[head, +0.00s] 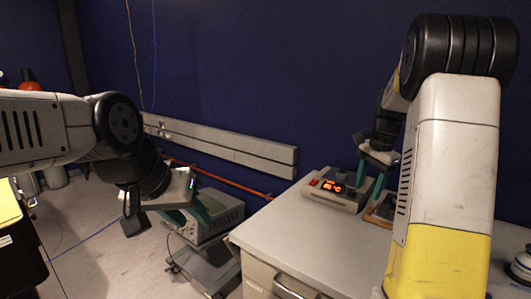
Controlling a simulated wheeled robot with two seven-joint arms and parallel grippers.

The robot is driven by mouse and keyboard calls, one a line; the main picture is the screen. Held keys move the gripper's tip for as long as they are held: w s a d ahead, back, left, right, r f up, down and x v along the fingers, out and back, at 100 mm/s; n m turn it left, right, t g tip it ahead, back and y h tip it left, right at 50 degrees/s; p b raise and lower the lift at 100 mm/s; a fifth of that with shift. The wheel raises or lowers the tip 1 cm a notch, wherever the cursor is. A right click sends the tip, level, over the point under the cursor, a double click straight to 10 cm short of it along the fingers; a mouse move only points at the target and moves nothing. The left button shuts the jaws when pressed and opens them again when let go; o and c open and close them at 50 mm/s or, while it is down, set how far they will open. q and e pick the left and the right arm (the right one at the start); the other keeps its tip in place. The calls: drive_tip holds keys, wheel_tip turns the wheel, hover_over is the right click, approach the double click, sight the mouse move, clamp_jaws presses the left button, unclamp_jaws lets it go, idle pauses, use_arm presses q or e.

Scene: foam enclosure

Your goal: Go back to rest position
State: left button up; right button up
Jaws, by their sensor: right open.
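My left gripper (198,214) hangs at the left of the head view, below the black wrist of my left arm, over the floor and in front of a grey instrument on a cart. Its teal fingers are partly hidden and blend with the instrument, so I cannot tell its opening. My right gripper (370,180) points down over the worktop, with its two teal fingers apart. It is beside a grey device with a lit red display (333,186). My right arm covers part of the worktop and what lies behind it.
The grey worktop (285,232) has a clear front left part and a drawer with a handle below. A small brown-edged object (378,215) lies by the device. A cart with an instrument (222,222) stands left of the bench. A blue wall with a grey rail (230,142) is behind.

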drive_tip(key=s+a+r+n+t+y, duration=0.1)
drive_tip(key=s+a+r+n+t, duration=0.1)
drive_tip(key=s+a+r+n, duration=0.6)
drive_tip(key=s+a+n+t, duration=0.1)
drive_tip(key=s+a, duration=0.3)
drive_tip(key=s, duration=0.5)
drive_tip(key=s+a+n+t, duration=0.2)
drive_tip(key=s+a+n, duration=0.2)
drive_tip(key=s, duration=0.4)
drive_tip(key=shift+s+a+f+y, duration=0.3)
drive_tip(key=shift+s+f, duration=0.05)
drive_tip(key=shift+f, duration=0.05)
